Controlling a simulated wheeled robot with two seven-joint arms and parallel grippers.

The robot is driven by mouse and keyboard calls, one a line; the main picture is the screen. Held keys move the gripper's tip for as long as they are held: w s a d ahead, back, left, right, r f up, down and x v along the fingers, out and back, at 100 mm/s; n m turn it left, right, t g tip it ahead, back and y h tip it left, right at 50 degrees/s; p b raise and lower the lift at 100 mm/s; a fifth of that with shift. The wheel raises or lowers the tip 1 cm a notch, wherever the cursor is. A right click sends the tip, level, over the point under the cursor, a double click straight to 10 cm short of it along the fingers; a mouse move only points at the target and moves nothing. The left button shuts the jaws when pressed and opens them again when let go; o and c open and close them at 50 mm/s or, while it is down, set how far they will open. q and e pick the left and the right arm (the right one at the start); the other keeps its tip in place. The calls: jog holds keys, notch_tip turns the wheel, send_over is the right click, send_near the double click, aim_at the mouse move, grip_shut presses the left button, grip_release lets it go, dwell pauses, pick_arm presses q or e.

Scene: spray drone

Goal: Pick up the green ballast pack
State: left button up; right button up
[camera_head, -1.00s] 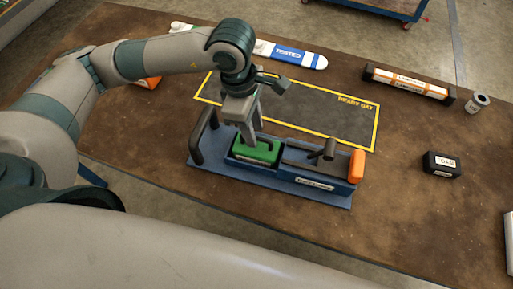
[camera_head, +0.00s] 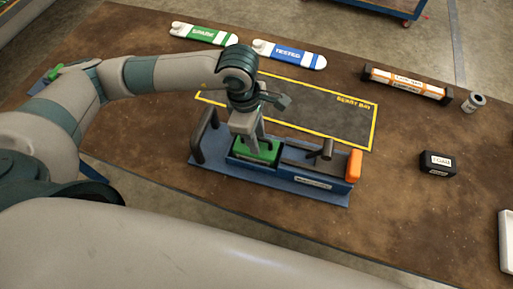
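The green ballast pack (camera_head: 257,152) sits in the left compartment of a blue tray (camera_head: 290,188) on the brown table. My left gripper (camera_head: 250,141) comes down from above, with its fingers at the top of the pack. The fingers partly cover the pack, and I cannot tell whether they are closed on it. The pack appears level and still inside the tray. My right gripper is not in view.
The tray has a dark upright handle (camera_head: 206,136) at left, a dark knob (camera_head: 327,148) and an orange end block (camera_head: 354,166). Behind lies a yellow-outlined mat (camera_head: 330,118).

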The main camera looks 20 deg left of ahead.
pick_arm(q)
grip_shut()
jog(key=shift+r, duration=0.1)
dwell(1.2)
